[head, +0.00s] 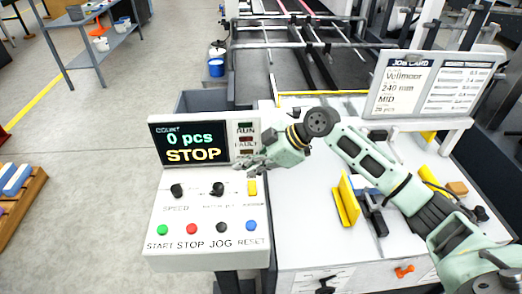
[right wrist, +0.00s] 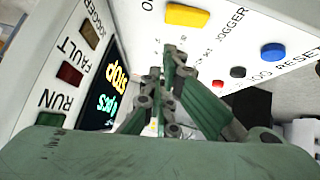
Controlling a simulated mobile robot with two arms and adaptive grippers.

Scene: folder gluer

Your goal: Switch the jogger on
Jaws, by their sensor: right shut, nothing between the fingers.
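The control panel (head: 207,250) stands left of the white table. Its yellow jogger switch (head: 252,187) sits at the right of the knob row; in the right wrist view the yellow switch (right wrist: 188,15) is at the top, by the word JOGGER. My right gripper (head: 246,164) is shut and empty, in front of the panel's upright face and above the switch, apart from it in the picture. Its closed fingers (right wrist: 176,62) point at the sloped face in the right wrist view. The jogger lamp (right wrist: 90,36) looks dark brown. My left gripper is not in view.
The display (head: 190,142) reads 0 pcs and STOP. Two black knobs (head: 177,190) and green, red, black and blue buttons (head: 251,226) share the sloped face. Yellow pieces (head: 345,200) and a job card board (head: 432,85) are on the table to the right.

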